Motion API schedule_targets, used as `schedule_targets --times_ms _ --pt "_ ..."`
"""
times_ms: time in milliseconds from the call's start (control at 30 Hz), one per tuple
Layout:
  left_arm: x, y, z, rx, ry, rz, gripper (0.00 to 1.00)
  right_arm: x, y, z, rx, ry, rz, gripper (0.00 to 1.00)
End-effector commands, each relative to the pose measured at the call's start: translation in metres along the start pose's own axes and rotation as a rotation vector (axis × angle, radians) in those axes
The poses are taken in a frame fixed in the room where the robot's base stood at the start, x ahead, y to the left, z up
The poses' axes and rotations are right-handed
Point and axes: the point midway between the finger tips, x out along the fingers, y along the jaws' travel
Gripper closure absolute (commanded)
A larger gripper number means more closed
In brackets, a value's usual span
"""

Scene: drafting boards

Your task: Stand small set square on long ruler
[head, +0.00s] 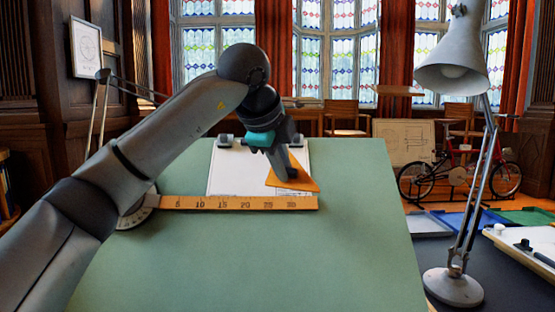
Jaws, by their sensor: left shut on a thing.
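The long ruler (235,203) is a wooden scale with printed numbers. It lies across the green drafting board (330,255), and its left end meets a round dial (137,214) partly behind my left arm. The small set square (304,184) is an orange triangle near the ruler's right end. My left gripper (290,175) is shut on it from above and hides part of it. The set square's lower edge appears just above and behind the ruler. I cannot tell whether they touch. My right gripper is out of view.
A white sheet (229,170) lies behind the ruler, held by clips at its top edge. A grey desk lamp (453,288) stands right of the board. Trays lie further right. The board's front and right areas are clear.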

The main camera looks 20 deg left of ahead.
Motion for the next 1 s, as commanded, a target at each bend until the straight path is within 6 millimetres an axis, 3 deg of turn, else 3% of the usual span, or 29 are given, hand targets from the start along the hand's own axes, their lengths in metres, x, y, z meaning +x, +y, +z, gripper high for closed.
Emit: schedule_targets --times_ms 200,433,1000 --pt "-0.010 -0.015 0.008 -0.226 -0.206 -0.054 1.00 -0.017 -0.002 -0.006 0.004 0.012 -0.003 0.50" --pt "-0.011 -0.019 0.014 -0.308 -0.283 -0.070 1.00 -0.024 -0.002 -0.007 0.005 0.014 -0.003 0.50" --pt "0.040 -0.020 0.029 -0.305 -0.282 -0.065 1.00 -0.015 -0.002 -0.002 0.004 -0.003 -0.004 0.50"
